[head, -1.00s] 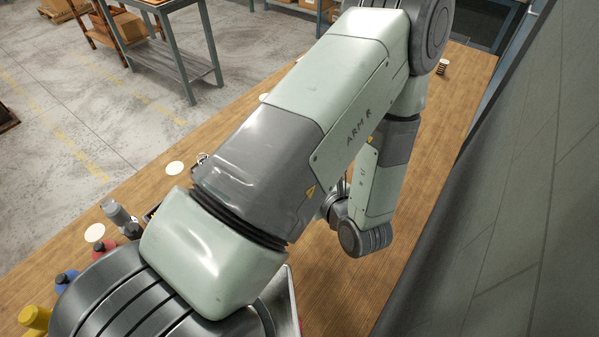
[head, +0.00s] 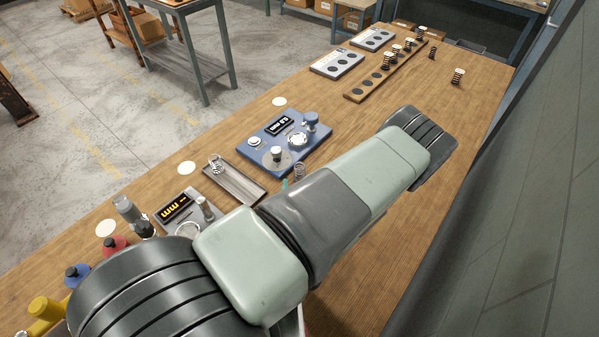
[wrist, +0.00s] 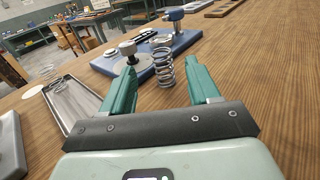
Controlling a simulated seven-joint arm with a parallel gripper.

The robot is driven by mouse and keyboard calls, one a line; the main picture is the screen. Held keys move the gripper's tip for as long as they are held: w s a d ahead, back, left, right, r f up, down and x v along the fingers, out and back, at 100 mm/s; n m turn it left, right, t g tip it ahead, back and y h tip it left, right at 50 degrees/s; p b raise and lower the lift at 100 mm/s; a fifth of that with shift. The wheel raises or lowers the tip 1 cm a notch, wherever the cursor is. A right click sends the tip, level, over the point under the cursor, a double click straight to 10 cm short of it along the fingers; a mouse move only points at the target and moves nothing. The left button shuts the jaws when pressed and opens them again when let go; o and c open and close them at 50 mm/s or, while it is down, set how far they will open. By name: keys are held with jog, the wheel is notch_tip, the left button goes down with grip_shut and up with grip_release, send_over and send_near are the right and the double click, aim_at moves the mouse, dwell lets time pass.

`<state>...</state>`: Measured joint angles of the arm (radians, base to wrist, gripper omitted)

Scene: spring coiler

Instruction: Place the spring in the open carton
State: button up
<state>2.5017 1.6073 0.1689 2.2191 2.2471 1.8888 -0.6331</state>
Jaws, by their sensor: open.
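A silver spring (wrist: 164,66) stands upright in the wrist view, just in front of the blue device. It appears between the teal fingers of my gripper (wrist: 158,88), which are open, with a gap on each side of it. In the head view this spring (head: 300,172) shows beyond my arm, close to a teal fingertip (head: 285,184); my arm hides most of the gripper. I cannot make out the open carton. A pale edge at the bottom of the head view is mostly hidden by my arm, and I cannot tell what it is.
The blue device (head: 298,145) with knobs and a display stands near the spring. A shallow metal tray (head: 240,184) holds another coil. A small display unit (head: 172,210) and bottles stand left. Dark springs (head: 457,76) and a wooden rack (head: 365,92) are farther back. The right side is clear.

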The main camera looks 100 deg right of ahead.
aim_at(299, 171)
jog(key=d, duration=0.7)
jog(key=shift+s+d, duration=0.3)
jog(key=shift+s, duration=0.1)
jog(key=c, duration=1.1)
